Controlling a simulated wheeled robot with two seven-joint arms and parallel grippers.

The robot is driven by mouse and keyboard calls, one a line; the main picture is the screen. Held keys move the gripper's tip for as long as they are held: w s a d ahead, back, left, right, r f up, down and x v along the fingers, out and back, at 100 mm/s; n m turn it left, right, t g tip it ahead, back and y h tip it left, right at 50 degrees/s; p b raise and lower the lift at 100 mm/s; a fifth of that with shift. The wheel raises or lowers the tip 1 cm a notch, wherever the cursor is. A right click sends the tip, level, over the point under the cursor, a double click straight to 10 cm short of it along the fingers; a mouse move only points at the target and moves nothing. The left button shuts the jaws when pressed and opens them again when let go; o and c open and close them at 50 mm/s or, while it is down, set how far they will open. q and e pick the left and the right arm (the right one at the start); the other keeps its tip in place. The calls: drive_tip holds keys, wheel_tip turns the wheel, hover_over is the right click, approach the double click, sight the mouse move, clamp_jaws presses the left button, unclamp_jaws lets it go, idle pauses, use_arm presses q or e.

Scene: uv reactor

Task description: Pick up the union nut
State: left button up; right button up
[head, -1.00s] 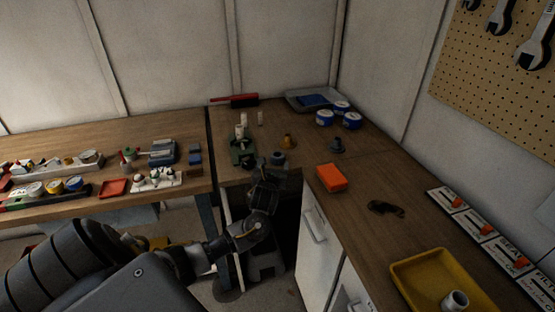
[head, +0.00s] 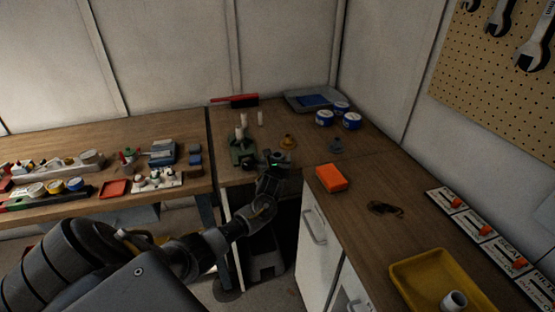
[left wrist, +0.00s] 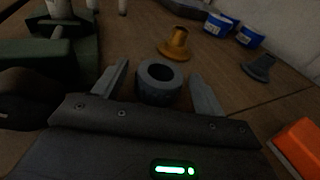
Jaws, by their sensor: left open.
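The union nut (left wrist: 160,84), a dark grey ring with a round hole, stands on the wooden bench in the left wrist view. My left gripper (left wrist: 158,70) is open, with one finger on each side of the nut. Whether the fingers touch it I cannot tell. In the head view my left gripper (head: 277,156) is over the near edge of the corner bench and mostly hides the nut. My right gripper is not in view.
A brass flanged part (left wrist: 175,45) stands just behind the nut. A green fixture (head: 242,152) is close on the left. A grey part (head: 336,146), blue tins (head: 324,118) and an orange box (head: 331,178) are to the right. A yellow tray (head: 430,275) is nearer.

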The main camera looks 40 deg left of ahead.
use_arm(q)
drive_tip(key=shift+c, duration=0.4)
drive_tip(key=c, duration=1)
